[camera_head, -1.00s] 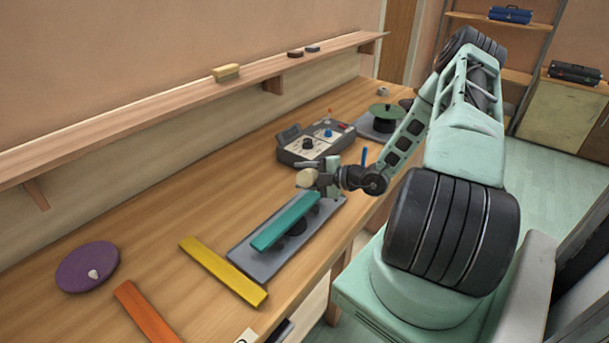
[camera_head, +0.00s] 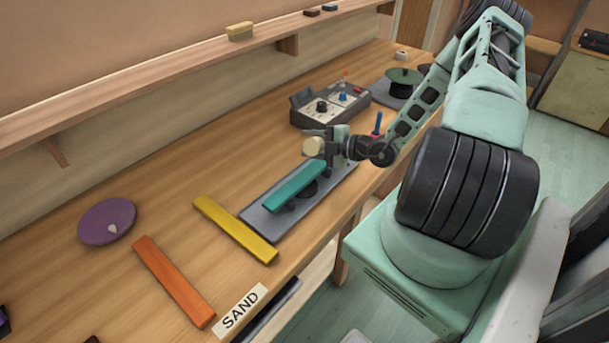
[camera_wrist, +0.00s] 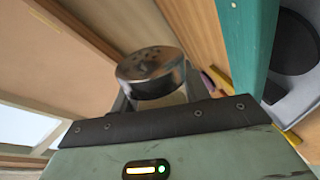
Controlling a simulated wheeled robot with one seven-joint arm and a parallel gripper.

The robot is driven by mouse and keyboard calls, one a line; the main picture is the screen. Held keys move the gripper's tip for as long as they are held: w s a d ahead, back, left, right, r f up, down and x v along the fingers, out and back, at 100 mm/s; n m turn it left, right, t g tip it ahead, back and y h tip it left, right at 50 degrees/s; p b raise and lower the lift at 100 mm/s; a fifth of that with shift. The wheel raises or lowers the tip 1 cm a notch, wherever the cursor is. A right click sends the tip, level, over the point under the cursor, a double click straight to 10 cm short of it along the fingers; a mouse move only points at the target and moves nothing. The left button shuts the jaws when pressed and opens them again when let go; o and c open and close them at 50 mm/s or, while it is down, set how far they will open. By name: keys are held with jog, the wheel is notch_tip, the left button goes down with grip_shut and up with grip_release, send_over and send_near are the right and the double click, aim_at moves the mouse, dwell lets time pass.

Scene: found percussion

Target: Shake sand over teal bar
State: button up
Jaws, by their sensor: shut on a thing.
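My gripper (camera_head: 337,147) is shut on a shaker (camera_head: 314,147), which shows as a small cream shape at the jaws. In the wrist view the shaker (camera_wrist: 152,72) has a shiny, perforated metal cap; its body is mostly hidden behind the gripper. The teal bar (camera_head: 297,184) lies raised on a grey base plate (camera_head: 262,222), and it also shows in the wrist view (camera_wrist: 243,45), right of the shaker. The shaker appears to be above and just beside the bar's far end. I cannot see any sand falling or lying on the bar.
A yellow bar (camera_head: 235,230) and an orange bar (camera_head: 172,282) lie to the left, with a purple disc (camera_head: 107,221) beyond. A "SAND" label (camera_head: 240,311) is at the table's front edge. A grey control box (camera_head: 330,104) and green disc (camera_head: 404,76) stand behind.

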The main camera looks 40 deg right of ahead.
jog(key=shift+s+a+p, duration=0.15)
jog(key=shift+a+p, duration=0.5)
jog(key=shift+a, duration=1.9)
jog(key=shift+s+a+p, duration=0.2)
jog(key=shift+a+p, duration=0.45)
jog(key=shift+a, duration=1.35)
jog(key=shift+s+a+p, duration=0.15)
jog(key=shift+a+p, duration=0.5)
jog(key=shift+a, duration=1.35)
jog(key=shift+r+n+h+p, duration=0.3)
jog(key=shift+r+n+p, duration=0.3)
jog(key=shift+p, duration=0.65)
jog(key=n+h+p, duration=0.1)
jog(key=n+p, duration=0.1)
jog(key=r+n+h+p, duration=0.1)
jog(key=n+p, duration=0.1)
jog(key=n, duration=0.1)
jog(key=n+p, duration=0.2)
jog(key=p, duration=0.1)
jog(key=shift+r+n+t+h, duration=0.4)
